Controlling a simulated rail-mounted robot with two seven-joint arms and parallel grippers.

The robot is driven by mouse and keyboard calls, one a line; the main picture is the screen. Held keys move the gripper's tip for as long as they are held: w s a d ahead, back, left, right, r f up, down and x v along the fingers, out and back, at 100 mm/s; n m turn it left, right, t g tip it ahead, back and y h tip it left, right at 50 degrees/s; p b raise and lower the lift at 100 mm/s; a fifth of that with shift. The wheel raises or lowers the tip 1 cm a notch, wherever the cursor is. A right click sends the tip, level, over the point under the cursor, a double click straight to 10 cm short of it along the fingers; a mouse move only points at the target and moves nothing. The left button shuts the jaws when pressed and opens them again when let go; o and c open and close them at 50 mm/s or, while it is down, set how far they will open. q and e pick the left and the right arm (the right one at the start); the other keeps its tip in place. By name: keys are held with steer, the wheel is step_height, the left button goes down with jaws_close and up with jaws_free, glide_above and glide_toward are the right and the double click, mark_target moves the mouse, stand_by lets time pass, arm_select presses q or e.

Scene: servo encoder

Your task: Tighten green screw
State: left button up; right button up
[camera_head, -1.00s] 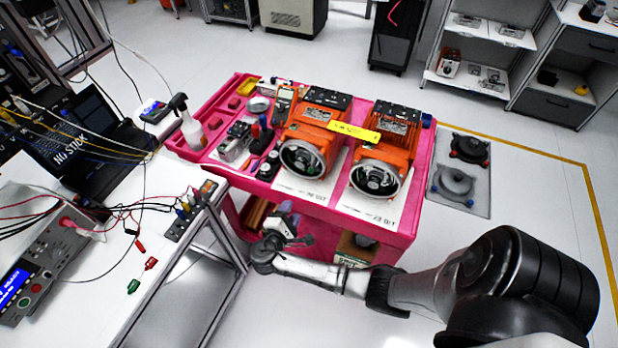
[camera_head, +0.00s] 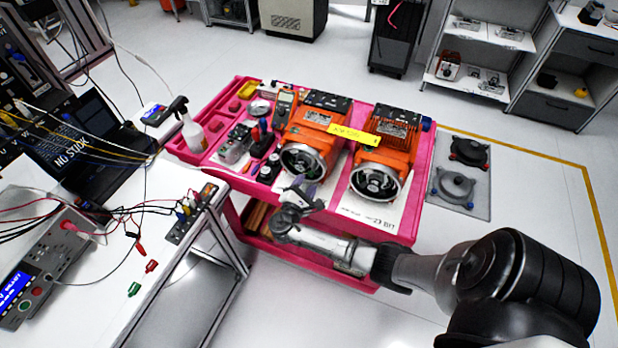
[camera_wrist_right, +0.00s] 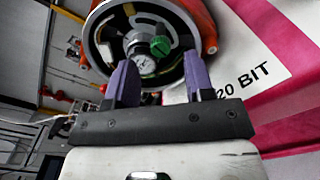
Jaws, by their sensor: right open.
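The green screw (camera_wrist_right: 160,46) shows as a ribbed green knob inside the round metal housing (camera_wrist_right: 110,35) of an orange servo motor. In the head view this is the left orange motor (camera_head: 311,138); the screw itself cannot be made out there. My right gripper (camera_wrist_right: 158,70) has two purple fingers spread apart with nothing between them. The screw appears beyond the fingertips, above the gap between them, and apart from them. In the head view my right gripper (camera_head: 298,188) is just in front of the left motor's round face. My left gripper is not in view.
A second orange motor (camera_head: 386,140) stands to the right on the pink cart (camera_head: 424,190). A yellow label bar (camera_head: 354,135) lies across both motors. Tools and a spray bottle (camera_head: 188,125) crowd the cart's left side. A white workbench (camera_head: 90,265) stands at left.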

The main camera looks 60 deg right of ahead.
mark_target(311, 175)
steer(key=shift+w+d, duration=0.15)
steer(key=shift+d, duration=0.7)
steer(key=shift+w+d, duration=0.1)
steer(key=shift+d, duration=0.7)
steer(key=shift+c, duration=0.5)
jaws_close()
